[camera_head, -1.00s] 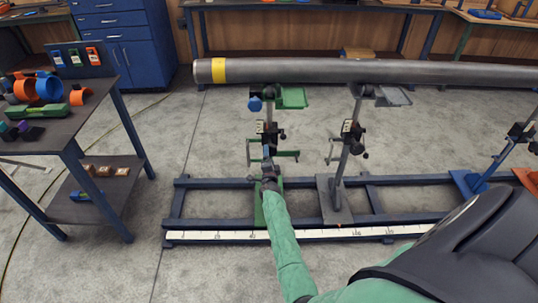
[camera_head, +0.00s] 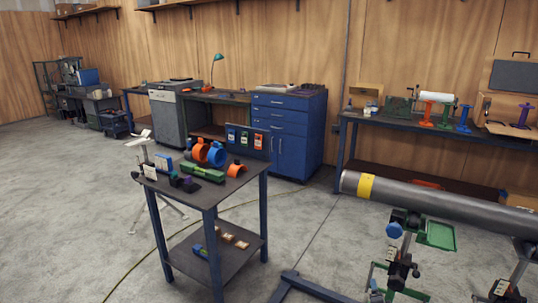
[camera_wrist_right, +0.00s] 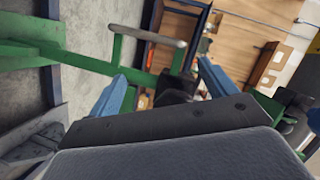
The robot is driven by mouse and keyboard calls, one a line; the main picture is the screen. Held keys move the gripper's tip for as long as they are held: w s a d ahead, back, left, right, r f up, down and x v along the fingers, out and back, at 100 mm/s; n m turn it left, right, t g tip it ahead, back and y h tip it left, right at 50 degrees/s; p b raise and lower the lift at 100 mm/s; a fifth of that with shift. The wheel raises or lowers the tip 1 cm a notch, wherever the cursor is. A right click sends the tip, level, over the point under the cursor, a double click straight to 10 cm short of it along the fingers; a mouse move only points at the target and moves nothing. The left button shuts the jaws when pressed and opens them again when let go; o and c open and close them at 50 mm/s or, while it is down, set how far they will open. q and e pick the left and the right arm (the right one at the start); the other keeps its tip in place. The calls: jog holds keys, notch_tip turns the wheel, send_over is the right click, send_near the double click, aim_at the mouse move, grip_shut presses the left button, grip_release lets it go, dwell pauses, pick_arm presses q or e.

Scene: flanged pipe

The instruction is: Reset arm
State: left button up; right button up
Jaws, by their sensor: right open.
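My right gripper (camera_wrist_right: 160,88) shows in the right wrist view with its two blue fingers apart. A black part of the green pipe stand (camera_wrist_right: 85,58) appears between or behind the fingers; I cannot tell whether they touch. In the head view the grey pipe (camera_head: 450,204) with a yellow band (camera_head: 366,187) lies above the green stand's tray (camera_head: 437,234). The stand's black and green clamp parts (camera_head: 400,272) show at the bottom edge. My left gripper is not in view.
A dark cart (camera_head: 150,184) carries orange and blue rings (camera_head: 216,155) and a green tool (camera_head: 203,173). Blue drawers (camera_head: 290,142) and a workbench (camera_head: 400,122) stand along the wall. The stand's blue base rail (camera_head: 310,288) shows low. Grey floor is open at left.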

jog(key=a+r+n+g+y, duration=0.3)
jog(key=a+r+n+y, duration=0.3)
jog(key=a+r+n, duration=0.35)
jog(key=s+a+r+n+g, duration=0.35)
jog(key=s+a+r, duration=0.2)
jog(key=s, duration=0.35)
jog(key=s+a+n+g, duration=0.15)
jog(key=s+a, duration=0.35)
jog(key=s, duration=0.6)
jog(key=s+a+n+g, duration=0.15)
jog(key=s+a, duration=0.25)
jog(key=s, duration=0.7)
jog(key=s+a+n+g, duration=0.15)
jog(key=s+a, duration=0.35)
jog(key=s, duration=0.6)
jog(key=s+f+g, duration=0.2)
jog(key=s+f, duration=0.3)
jog(key=s, duration=0.5)
jog(key=shift+s+a+n, duration=0.25)
jog(key=shift+s+n, duration=0.05)
jog(key=shift+n, duration=0.05)
jog(key=shift+f, duration=0.1)
jog(key=shift+c, duration=0.2)
